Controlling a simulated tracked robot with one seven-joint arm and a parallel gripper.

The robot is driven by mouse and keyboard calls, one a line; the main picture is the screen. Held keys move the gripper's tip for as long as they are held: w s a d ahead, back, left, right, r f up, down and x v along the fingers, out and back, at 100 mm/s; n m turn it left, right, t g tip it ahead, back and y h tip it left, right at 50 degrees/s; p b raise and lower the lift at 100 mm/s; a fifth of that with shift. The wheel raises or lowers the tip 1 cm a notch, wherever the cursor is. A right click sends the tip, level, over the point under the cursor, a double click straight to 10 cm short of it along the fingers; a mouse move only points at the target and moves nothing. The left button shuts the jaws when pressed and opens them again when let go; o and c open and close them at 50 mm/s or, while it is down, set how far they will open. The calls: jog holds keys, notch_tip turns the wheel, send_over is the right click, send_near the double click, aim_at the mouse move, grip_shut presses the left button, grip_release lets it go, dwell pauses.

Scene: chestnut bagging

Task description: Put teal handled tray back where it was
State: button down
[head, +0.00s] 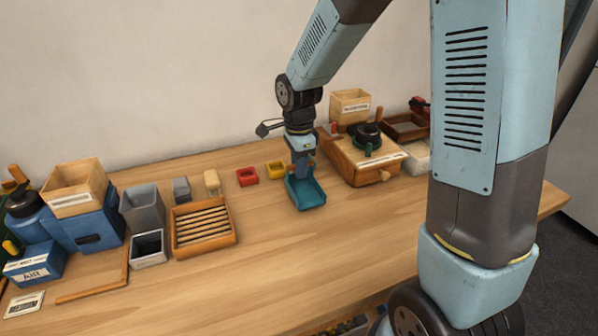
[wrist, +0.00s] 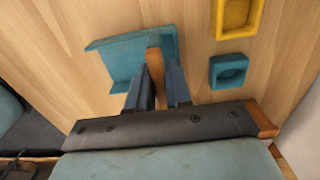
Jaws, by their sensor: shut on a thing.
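The teal handled tray (head: 308,193) is in the middle of the table in the head view, below my gripper (head: 300,172). It is a shallow open scoop shape and looks empty. In the wrist view the teal tray (wrist: 118,58) lies around the fingertips, and its brown handle (wrist: 154,62) stands between the two fingers. My gripper (wrist: 158,80) is shut on that handle. I cannot tell whether the tray touches the table or hangs just above it.
A yellow dish (head: 275,170) and a red dish (head: 247,176) sit behind and left of the tray. A small teal dish (wrist: 228,72) shows in the wrist view. A wooden box (head: 362,160) stands to the right, a slatted tray (head: 233,235) to the left. The front tabletop is clear.

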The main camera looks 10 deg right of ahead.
notch_tip(320, 180, down, 2)
jog(key=c, duration=1)
grip_release()
jog(key=shift+c, duration=0.2)
